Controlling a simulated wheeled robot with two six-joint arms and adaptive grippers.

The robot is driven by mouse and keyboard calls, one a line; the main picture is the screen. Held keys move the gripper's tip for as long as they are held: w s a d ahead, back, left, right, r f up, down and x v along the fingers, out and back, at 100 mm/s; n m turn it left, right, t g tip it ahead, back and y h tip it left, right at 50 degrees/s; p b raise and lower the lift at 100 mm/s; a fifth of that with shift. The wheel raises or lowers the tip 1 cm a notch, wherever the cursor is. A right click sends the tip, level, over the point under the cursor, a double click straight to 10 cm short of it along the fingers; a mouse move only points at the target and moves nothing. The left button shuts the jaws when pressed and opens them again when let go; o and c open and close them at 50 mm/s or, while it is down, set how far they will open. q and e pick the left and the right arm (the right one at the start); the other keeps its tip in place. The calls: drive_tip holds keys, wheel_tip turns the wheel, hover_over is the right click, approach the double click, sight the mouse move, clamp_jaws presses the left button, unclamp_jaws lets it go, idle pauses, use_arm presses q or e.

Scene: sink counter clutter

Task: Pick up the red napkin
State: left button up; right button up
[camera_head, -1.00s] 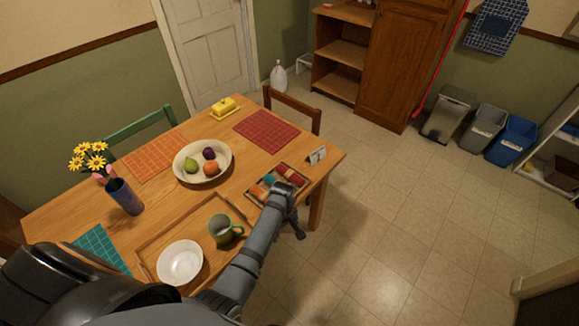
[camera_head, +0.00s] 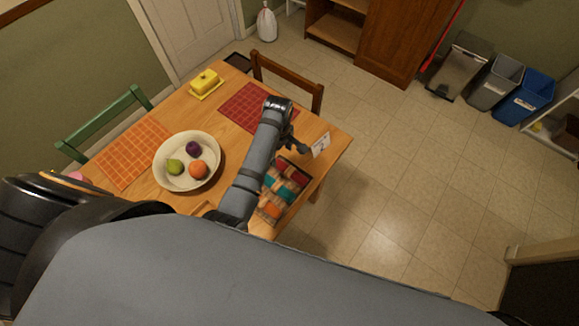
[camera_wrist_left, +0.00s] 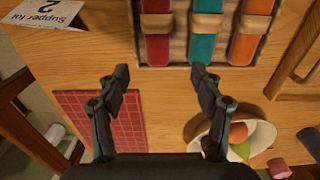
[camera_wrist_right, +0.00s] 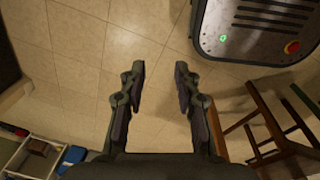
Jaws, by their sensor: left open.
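A dark red rolled napkin (camera_wrist_left: 156,50) with a tan band lies in a shallow tray in the left wrist view. Beside it are a teal napkin (camera_wrist_left: 203,48) and an orange-red napkin (camera_wrist_left: 245,46). In the head view the tray (camera_head: 301,187) sits near the table's right edge, partly covered by my left arm. My left gripper (camera_wrist_left: 160,75) is open and empty, its fingertips just short of the dark red napkin's near end in the picture; the height gap is unclear. My right gripper (camera_wrist_right: 160,70) is open and empty over the tiled floor.
A card reading "Supper for 2" (camera_head: 320,145) stands close to the left gripper. A red placemat (camera_head: 240,102), a fruit bowl (camera_head: 165,185) and a yellow butter dish (camera_head: 206,84) occupy the table. A chair (camera_head: 313,97) stands at the far edge.

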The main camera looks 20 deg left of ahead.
sight(281, 164)
use_arm(q)
wheel_tip(281, 164, down, 3)
drive_tip(key=shift+r, duration=0.15)
drive_tip(key=f, duration=0.1)
drive_tip(key=f+p, duration=0.1)
drive_tip(key=shift+w+a+f, duration=0.2)
drive_tip(key=shift+w+f, duration=0.1)
drive_tip(key=shift+f, duration=0.1)
wheel_tip(281, 164, down, 3)
drive_tip(key=c, duration=1.3)
drive_tip(key=shift+o, duration=0.2)
use_arm(e)
drive_tip(key=shift+w+a+r, duration=0.1)
drive_tip(key=shift+w+r, duration=0.55)
drive_tip(key=shift+w, duration=0.15)
use_arm(q)
drive_tip(key=shift+r, duration=0.15)
use_arm(e)
drive_tip(key=shift+r, duration=0.1)
